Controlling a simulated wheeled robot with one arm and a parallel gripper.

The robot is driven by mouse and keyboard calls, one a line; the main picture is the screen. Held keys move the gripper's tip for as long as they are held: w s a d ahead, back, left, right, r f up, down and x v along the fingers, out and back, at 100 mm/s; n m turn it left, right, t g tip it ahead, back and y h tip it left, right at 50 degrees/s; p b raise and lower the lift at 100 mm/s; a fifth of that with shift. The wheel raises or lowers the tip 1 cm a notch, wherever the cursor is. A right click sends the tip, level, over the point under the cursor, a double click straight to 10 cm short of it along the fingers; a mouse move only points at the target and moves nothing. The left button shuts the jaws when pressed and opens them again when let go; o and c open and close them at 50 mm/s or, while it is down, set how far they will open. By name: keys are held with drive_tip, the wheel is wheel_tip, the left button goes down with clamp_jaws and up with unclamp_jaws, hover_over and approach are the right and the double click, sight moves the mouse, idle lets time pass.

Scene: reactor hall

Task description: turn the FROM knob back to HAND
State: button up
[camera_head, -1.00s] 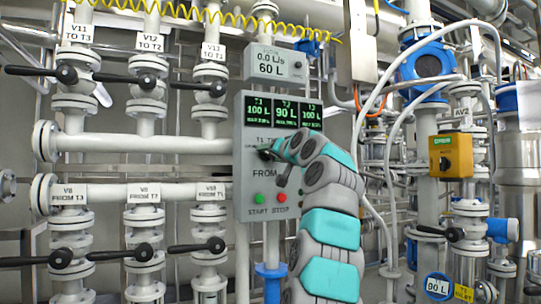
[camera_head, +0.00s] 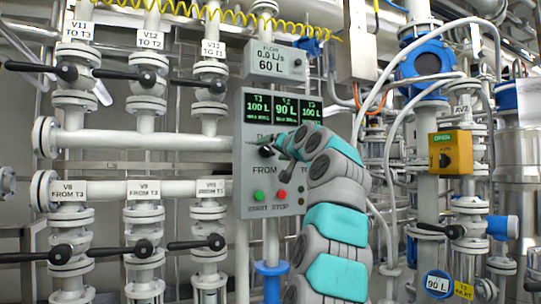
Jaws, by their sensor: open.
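The grey control panel (camera_head: 243,196) carries a FROM label (camera_head: 259,171) below a small dark knob (camera_head: 266,151). The knob's pointer is too small and too covered to read its setting. My gripper (camera_head: 277,150) reaches in from the right, at the knob's right side. It is open, but its fingers are small and partly hidden by my wrist. I cannot tell whether they touch the knob. My arm hides the right part of the panel.
Green displays (camera_head: 284,110) sit above the knob. A green START button (camera_head: 258,196) and a red STOP button (camera_head: 281,193) sit below. Valve pipes (camera_head: 140,145) stand left; a yellow OPEN box (camera_head: 450,152) stands right.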

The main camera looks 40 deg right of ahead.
drive_tip(key=shift+b+v, duration=0.9)
drive_tip(key=shift+v, duration=2)
drive_tip(key=shift+d, duration=0.1)
drive_tip(key=shift+f, duration=0.1)
drive_tip(key=w+a+f+n+g+y+p, duration=0.2)
drive_tip(key=a+f+g+y, duration=0.1)
drive_tip(key=a+f, duration=0.65)
drive_tip(key=w+a+f+n+g+y+p, duration=0.1)
drive_tip(key=w+a+f+n+g+y, duration=0.15)
drive_tip(key=a+f, duration=0.75)
drive_tip(key=s+a+f+n+g+y+p, duration=0.15)
drive_tip(key=s+a+f+g, duration=0.4)
drive_tip(key=a, duration=0.65)
drive_tip(key=s+a+f+n+g+p, duration=0.1)
drive_tip(key=s+a+f+g, duration=0.15)
drive_tip(key=s+f, duration=0.55)
drive_tip(key=s+a+f+n+g+p, duration=0.1)
drive_tip(key=s+a+f+p, duration=0.1)
drive_tip(key=s+a+f, duration=0.4)
drive_tip(key=s+d+f+g+h, duration=0.1)
drive_tip(key=s+f+g, duration=0.1)
drive_tip(key=s+f, duration=0.4)
drive_tip(key=s+d+f+g+h+p, duration=0.1)
drive_tip(key=s+f, duration=0.5)
drive_tip(key=s, duration=0.9)
drive_tip(key=shift+s+d+f+n+g+h, duration=0.2)
drive_tip(key=shift+d+f+n+g+h, duration=0.15)
drive_tip(key=shift+g, duration=0.5)
